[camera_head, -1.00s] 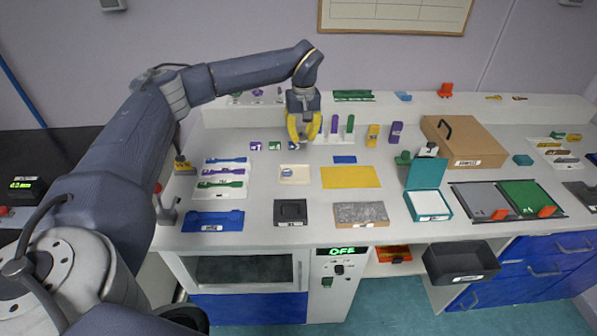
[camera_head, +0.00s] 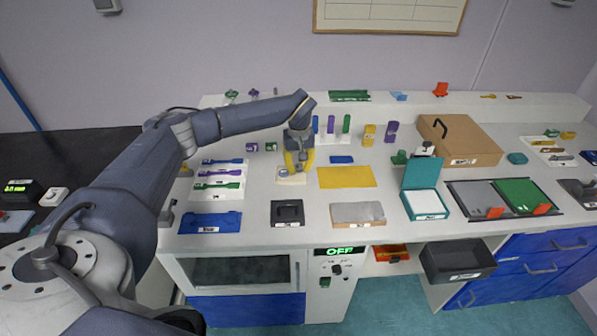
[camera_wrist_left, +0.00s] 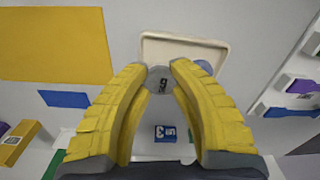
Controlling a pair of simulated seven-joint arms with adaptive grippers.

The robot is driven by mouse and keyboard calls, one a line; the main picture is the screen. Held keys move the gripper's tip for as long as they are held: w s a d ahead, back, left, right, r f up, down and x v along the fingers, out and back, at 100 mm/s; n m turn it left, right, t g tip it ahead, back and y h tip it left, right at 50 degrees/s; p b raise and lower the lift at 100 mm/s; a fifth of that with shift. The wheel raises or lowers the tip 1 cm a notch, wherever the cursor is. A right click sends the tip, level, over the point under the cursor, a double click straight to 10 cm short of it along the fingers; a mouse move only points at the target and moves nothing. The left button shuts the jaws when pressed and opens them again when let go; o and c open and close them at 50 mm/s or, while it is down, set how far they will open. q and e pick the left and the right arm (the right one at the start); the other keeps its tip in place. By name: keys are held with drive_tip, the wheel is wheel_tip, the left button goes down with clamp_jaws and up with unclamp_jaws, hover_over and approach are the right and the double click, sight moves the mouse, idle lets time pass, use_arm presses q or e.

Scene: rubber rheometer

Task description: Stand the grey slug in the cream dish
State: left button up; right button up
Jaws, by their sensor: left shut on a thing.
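The grey slug (camera_wrist_left: 161,79) is between the yellow fingertips of my left gripper (camera_wrist_left: 159,72) in the left wrist view, its round marked end facing the camera. In the head view the left gripper (camera_head: 299,166) points down over the cream dish (camera_head: 291,180), and its fingers hide the slug and part of the dish. In the left wrist view the cream dish (camera_wrist_left: 185,47) lies just beyond the fingertips, and the slug overlaps its near edge. I cannot tell how high the slug is above it. My right gripper is not in view.
A yellow mat (camera_head: 346,177) lies right of the dish, with a small blue plate (camera_head: 341,159) behind it. A blue block (camera_wrist_left: 165,133) shows between the fingers. A white tray (camera_head: 220,192) with coloured strips lies left.

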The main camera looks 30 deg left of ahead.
sight(298, 168)
use_arm(q)
drive_tip(key=shift+f, duration=1.05)
drive_tip(key=shift+s+f, duration=0.1)
drive_tip(key=shift+f, duration=0.2)
drive_tip(key=shift+f, duration=0.1)
drive_tip(key=shift+c, duration=0.2)
drive_tip(key=o, duration=0.6)
drive_tip(key=shift+s+f, duration=0.1)
wheel_tip(298, 168, up, 13)
drive_tip(key=shift+d+r, duration=0.1)
drive_tip(key=shift+d, duration=0.05)
